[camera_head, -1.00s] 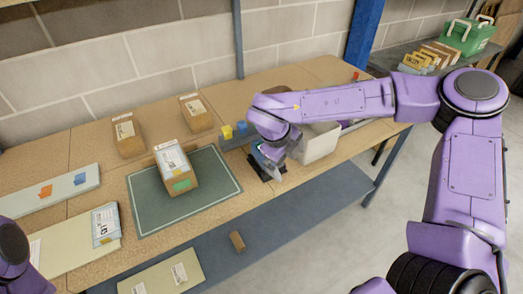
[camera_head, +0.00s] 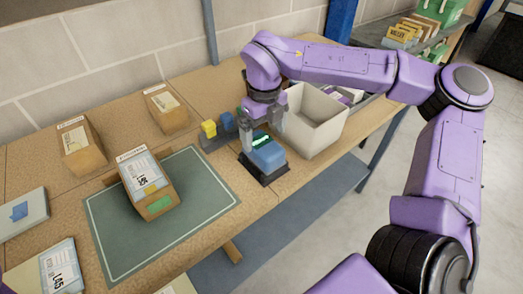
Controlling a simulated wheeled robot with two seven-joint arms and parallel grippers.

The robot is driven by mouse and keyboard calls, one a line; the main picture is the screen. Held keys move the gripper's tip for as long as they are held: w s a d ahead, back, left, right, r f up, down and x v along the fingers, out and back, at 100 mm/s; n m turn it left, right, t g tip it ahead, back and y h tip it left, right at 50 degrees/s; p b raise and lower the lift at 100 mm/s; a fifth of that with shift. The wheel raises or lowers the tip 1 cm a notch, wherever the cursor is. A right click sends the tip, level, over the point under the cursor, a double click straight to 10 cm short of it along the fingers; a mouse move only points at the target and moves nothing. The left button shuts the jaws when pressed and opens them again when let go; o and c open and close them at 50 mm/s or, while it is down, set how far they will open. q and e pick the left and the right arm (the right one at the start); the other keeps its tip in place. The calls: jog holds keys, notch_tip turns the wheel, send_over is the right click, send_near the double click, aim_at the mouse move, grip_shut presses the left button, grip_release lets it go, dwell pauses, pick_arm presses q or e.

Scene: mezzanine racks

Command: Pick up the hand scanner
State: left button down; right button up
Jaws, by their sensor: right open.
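The hand scanner (camera_head: 266,155) is blue with a bright green strip on top. It rests on a dark cradle (camera_head: 264,174) near the front edge of the bench. My right gripper (camera_head: 262,131) points down just above and behind the scanner, with its grey fingers apart on either side of its top end. The gripper is open, and I cannot tell whether a finger touches the scanner. My left gripper is out of view.
A white bin (camera_head: 318,125) stands close to the right of the gripper. Small yellow and blue blocks (camera_head: 216,129) sit to its left. A labelled carton (camera_head: 146,184) stands on the green mat (camera_head: 195,215), with cartons (camera_head: 82,150) behind.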

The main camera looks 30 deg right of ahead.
aim_at(263, 153)
notch_tip(263, 153, down, 2)
jog(key=shift+s+a, duration=0.1)
jog(key=shift+s, duration=0.05)
notch_tip(263, 153, down, 5)
jog(key=shift+f+p, duration=0.1)
jog(key=shift+p, duration=0.5)
jog(key=shift+a, duration=0.1)
jog(key=c, duration=1.2)
